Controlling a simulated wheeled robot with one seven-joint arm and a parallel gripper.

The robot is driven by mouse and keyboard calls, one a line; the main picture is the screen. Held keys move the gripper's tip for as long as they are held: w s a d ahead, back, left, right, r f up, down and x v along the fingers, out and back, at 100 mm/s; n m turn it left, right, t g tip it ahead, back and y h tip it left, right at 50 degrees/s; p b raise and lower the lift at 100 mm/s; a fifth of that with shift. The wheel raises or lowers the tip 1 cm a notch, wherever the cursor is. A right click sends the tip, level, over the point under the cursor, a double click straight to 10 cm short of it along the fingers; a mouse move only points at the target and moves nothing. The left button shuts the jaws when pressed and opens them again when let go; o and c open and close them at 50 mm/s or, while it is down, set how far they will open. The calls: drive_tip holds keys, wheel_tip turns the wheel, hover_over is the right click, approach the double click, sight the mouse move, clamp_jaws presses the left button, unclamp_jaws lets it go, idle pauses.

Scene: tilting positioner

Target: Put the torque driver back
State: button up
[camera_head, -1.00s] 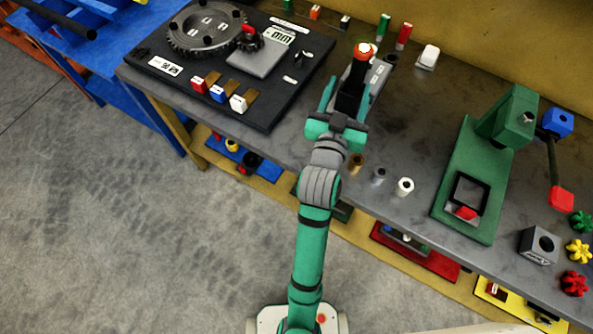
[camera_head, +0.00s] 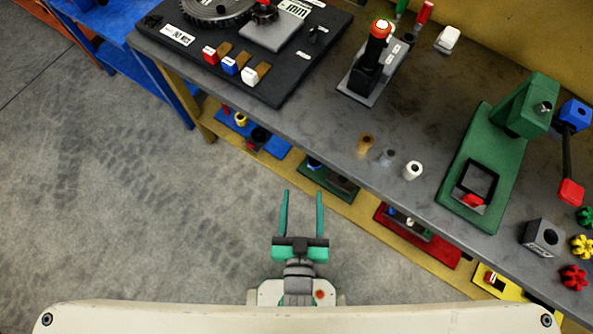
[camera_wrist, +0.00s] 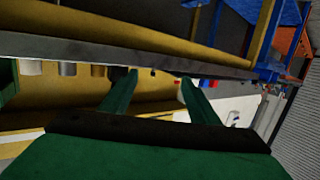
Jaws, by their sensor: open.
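A black upright piece with a red-orange cap (camera_head: 378,50) stands on a grey base plate (camera_head: 363,92) on the bench. It may be the torque driver in its stand, but I cannot tell for certain. It looks upright. My gripper (camera_head: 302,197) is open and empty, drawn back in front of the bench and well apart from that piece. In the wrist view my gripper (camera_wrist: 158,82) shows two spread green fingers with nothing between them, facing the bench's front edge.
The grey bench top (camera_head: 310,120) has a black board (camera_head: 285,85) with a gear at left and a green press (camera_head: 490,170) at right. Several small cylinders stand near the front edge, including a white one (camera_head: 413,169). A lower yellow shelf (camera_head: 350,200) holds trays. Floor at left is clear.

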drive_tip(key=s+a, duration=0.1)
drive_tip(key=s, duration=0.8)
drive_tip(key=shift+a+r+y, duration=0.2)
drive_tip(key=shift+r+y, duration=0.05)
drive_tip(key=shift+y, duration=0.15)
